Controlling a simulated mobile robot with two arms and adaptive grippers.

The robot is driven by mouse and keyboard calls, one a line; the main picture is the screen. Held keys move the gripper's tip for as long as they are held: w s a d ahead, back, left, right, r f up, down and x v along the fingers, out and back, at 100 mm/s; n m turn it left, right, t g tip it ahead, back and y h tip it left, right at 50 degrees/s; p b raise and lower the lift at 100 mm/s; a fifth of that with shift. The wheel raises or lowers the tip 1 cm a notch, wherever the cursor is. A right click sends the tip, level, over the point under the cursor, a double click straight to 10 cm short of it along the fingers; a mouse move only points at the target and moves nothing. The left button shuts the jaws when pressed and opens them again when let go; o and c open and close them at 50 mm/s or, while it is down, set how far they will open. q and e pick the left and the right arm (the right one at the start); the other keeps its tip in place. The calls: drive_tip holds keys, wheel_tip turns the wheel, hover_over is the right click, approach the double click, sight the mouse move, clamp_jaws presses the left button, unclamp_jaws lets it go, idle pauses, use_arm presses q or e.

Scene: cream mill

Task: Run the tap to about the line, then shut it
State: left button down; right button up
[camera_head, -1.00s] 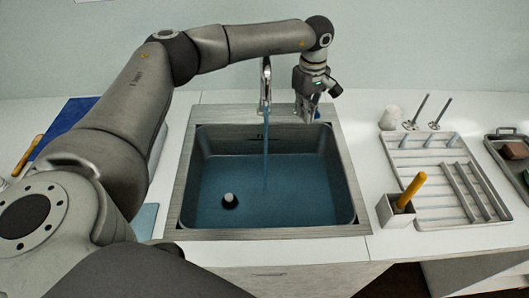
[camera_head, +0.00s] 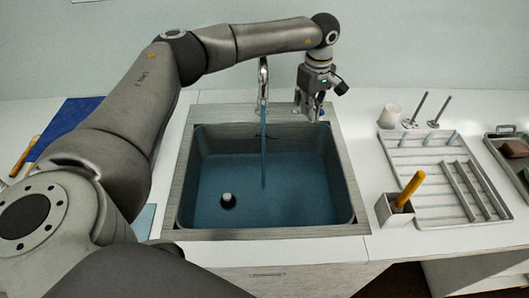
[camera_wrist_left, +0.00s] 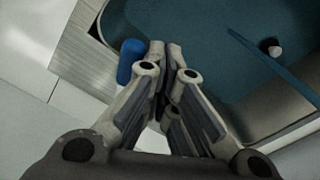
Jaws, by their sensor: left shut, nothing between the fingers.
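The grey tap (camera_head: 263,82) stands behind the sink (camera_head: 350,190), and a blue water stream (camera_head: 264,150) runs from it into the basin. Blue water (camera_head: 290,195) covers the basin floor; I cannot make out a fill line clearly. My left gripper (camera_head: 309,118) is shut and empty over the sink's back right rim. In the left wrist view its fingertips (camera_wrist_left: 172,46) are together beside a blue handle (camera_wrist_left: 130,60), with the water stream (camera_wrist_left: 265,55) beyond. Whether they touch the handle is unclear. My right gripper is not in view.
A small plug-like piece (camera_head: 228,200) shows in the basin. A blue cloth (camera_head: 70,120) lies left, behind my arm.

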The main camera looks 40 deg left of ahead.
use_arm(q)
drive_tip(key=shift+s+a+f, duration=0.1)
drive_tip(key=shift+s+f, duration=0.05)
drive_tip(key=shift+f, duration=0.15)
drive_tip(key=r+p, duration=0.1)
drive_tip(key=r, duration=0.1)
drive_tip(key=r+p, duration=0.1)
drive_tip(key=r, duration=0.1)
drive_tip(key=shift+a+r+p, duration=0.2)
drive_tip(key=shift+r+p, duration=0.15)
drive_tip(key=shift+p, duration=0.05)
drive_tip(key=shift+w, duration=0.2)
drive_tip(key=w+d+b, duration=0.1)
drive_tip(key=w+d, duration=0.2)
drive_tip(key=w, duration=0.2)
drive_tip(key=shift+d, duration=0.4)
